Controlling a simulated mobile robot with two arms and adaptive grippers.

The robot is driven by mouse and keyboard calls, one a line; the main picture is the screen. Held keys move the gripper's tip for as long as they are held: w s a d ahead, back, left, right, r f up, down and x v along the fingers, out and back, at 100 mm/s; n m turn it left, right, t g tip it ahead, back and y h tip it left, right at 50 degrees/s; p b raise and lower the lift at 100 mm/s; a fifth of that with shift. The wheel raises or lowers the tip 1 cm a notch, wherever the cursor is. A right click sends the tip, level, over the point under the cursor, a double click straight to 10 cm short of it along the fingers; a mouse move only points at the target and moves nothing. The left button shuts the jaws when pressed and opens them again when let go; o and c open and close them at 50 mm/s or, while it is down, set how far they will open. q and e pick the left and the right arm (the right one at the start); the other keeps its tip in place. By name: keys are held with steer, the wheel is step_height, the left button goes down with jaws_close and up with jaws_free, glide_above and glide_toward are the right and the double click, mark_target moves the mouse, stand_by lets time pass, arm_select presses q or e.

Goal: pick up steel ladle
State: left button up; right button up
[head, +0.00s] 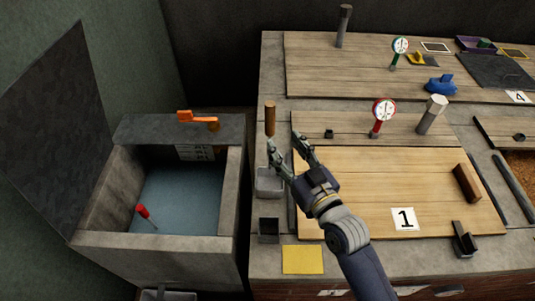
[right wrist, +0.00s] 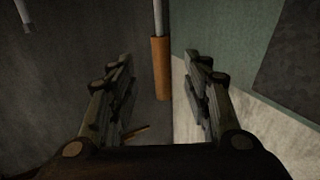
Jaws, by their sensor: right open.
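A brown cylindrical handle (head: 269,118), seemingly the steel ladle's, stands upright at the left edge of the workbench. In the right wrist view the brown handle (right wrist: 160,68) has a thin steel rod on its end. The ladle's bowl cannot be made out. My right gripper (head: 287,148) is open, close to the handle and just below and right of it in the head view. In the right wrist view the handle appears in the gap between the open fingers (right wrist: 158,75), with space on both sides. My left gripper is not in view.
An open grey basin (head: 92,210) with blue liquid and a red-handled tool (head: 143,211) stands left of the bench.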

mark_target(272, 129)
steer(key=x, duration=0.3)
steer(key=shift+w+a+f, duration=0.15)
steer(key=shift+w, duration=0.15)
steer(key=shift+w+a, duration=0.15)
steer(key=shift+w, duration=0.1)
steer(key=x, duration=0.4)
steer(key=shift+w+a+p, duration=0.2)
steer(key=shift+w+p, duration=0.05)
steer(key=shift+p, duration=0.05)
steer(key=shift+s, duration=0.1)
steer(key=shift+r, duration=0.2)
jaws_close()
